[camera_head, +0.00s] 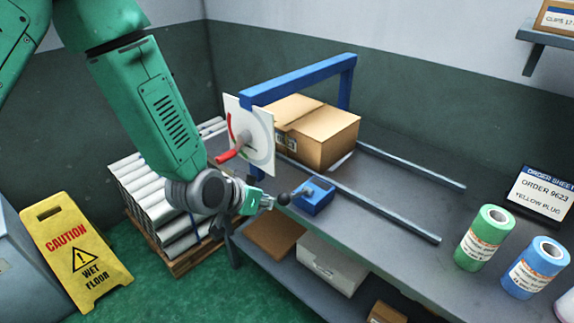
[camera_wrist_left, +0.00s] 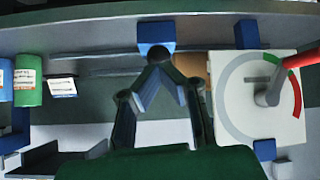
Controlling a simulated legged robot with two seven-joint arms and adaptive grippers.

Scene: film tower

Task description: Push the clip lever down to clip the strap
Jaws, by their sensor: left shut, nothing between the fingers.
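The blue clip (camera_head: 317,200) sits on the near edge of the grey bench. Its short lever with a dark ball knob (camera_head: 284,199) sticks out towards my left gripper (camera_head: 268,202). The gripper is shut and empty, its tips at or just beside the knob; I cannot tell whether they touch. In the left wrist view the fingers (camera_wrist_left: 158,68) meet at a tip in front of the blue clip (camera_wrist_left: 155,30). The cardboard box (camera_head: 325,140) stands behind, under the blue frame (camera_head: 300,78). I cannot make out the strap clearly. My right gripper is not in view.
A white dial panel (camera_head: 262,150) with a red-tipped handle (camera_head: 228,156) is fixed to the frame, close to my left arm. Metal rails (camera_head: 385,209) run along the bench. Green (camera_head: 484,238) and blue (camera_head: 536,267) rolls stand at the right. A yellow wet-floor sign (camera_head: 72,250) stands left.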

